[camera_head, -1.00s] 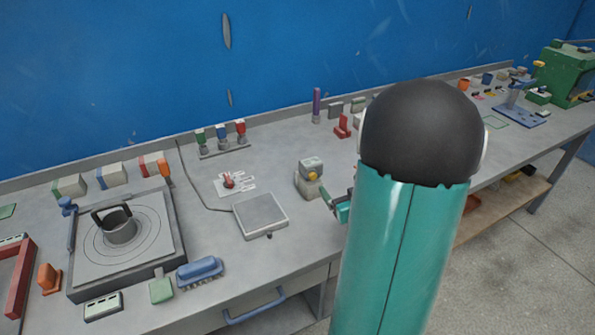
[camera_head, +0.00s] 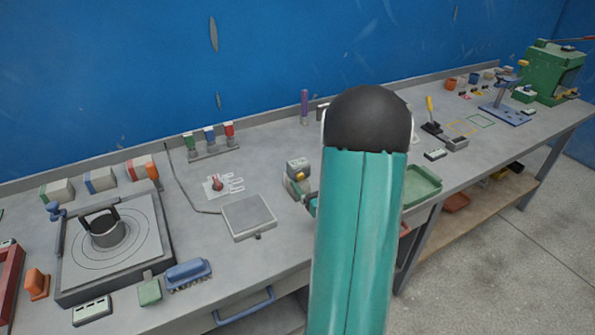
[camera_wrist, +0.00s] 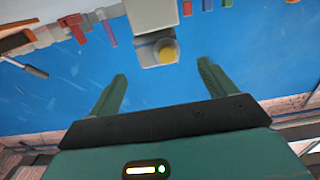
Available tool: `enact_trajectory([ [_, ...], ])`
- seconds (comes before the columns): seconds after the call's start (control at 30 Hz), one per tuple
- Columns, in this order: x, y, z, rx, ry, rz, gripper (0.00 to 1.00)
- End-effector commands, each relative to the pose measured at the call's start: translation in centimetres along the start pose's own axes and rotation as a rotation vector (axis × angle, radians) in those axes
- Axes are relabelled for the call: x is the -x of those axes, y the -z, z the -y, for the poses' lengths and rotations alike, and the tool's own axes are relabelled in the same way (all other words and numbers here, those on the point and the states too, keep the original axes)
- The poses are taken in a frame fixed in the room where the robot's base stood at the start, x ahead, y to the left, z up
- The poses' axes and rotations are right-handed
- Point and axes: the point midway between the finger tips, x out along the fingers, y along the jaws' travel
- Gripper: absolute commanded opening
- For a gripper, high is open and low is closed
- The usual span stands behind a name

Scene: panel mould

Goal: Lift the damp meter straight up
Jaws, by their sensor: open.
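A beige and grey block-shaped device with a round yellow part, apparently the damp meter (camera_head: 298,168), stands upright on the bench, left of my arm. Its lower right part is close to my gripper (camera_head: 311,203), which is mostly hidden behind my teal arm in the head view. In the wrist view, the device (camera_wrist: 155,18) is at the top centre, with the yellow part facing the camera. My gripper (camera_wrist: 162,71) is open there, its two green fingers apart. The device lies beyond the fingertips, roughly centred between them, and nothing is held.
A green tray (camera_head: 422,185) is right of my arm. The blue wall (camera_head: 120,80) closes off the rear.

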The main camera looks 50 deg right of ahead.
Motion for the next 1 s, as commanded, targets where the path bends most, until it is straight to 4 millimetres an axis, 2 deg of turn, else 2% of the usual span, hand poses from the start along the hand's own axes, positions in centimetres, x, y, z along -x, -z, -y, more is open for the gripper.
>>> enact_trajectory([
  [0.23,-2.1,-0.1,0.1,-0.001,0.004,0.0,0.83],
  [0.5,-6.0,-0.2,0.1,-0.001,0.006,0.0,0.83],
  [0.77,-6.4,-0.2,0.1,-0.001,0.004,0.0,0.83],
  [0.87,-6.3,-0.2,0.0,-0.001,0.004,0.001,0.68],
  [1.0,-6.3,-0.2,0.0,-0.001,0.004,0.001,0.4],
])
